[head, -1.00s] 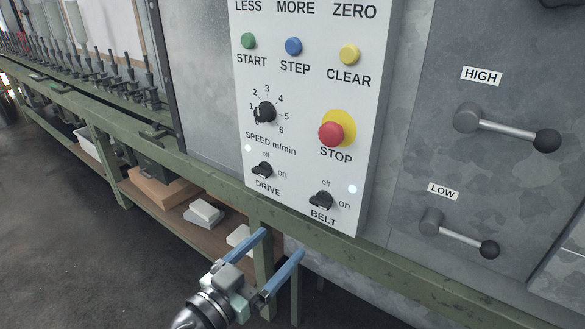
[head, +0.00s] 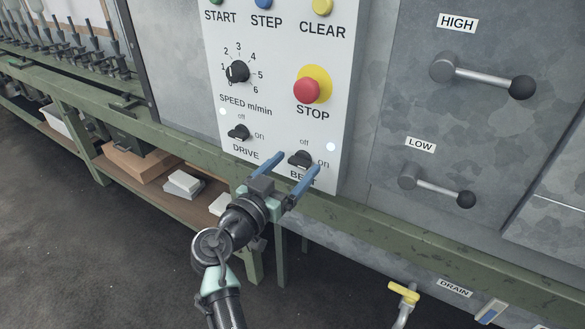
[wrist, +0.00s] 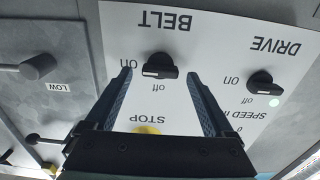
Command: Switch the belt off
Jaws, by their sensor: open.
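The black BELT knob (head: 300,157) is on the white control panel (head: 280,60), at its lower right, with "off" above it and "on" to its right. In the wrist view the knob (wrist: 160,68) appears upside down, its white mark toward "on". A pale lamp (head: 331,147) beside it looks lit. My gripper (head: 298,164) is open, its two blue fingers pointing at the panel. In the wrist view the knob appears between the fingertips. I cannot tell how much gap remains in depth, and no grip on the knob shows.
The DRIVE knob (head: 238,132) is close by on the left. The red STOP button (head: 307,91) is above, the speed dial (head: 238,72) upper left. HIGH and LOW levers (head: 466,200) stick out on the right. A green rail (head: 400,235) runs below the panel.

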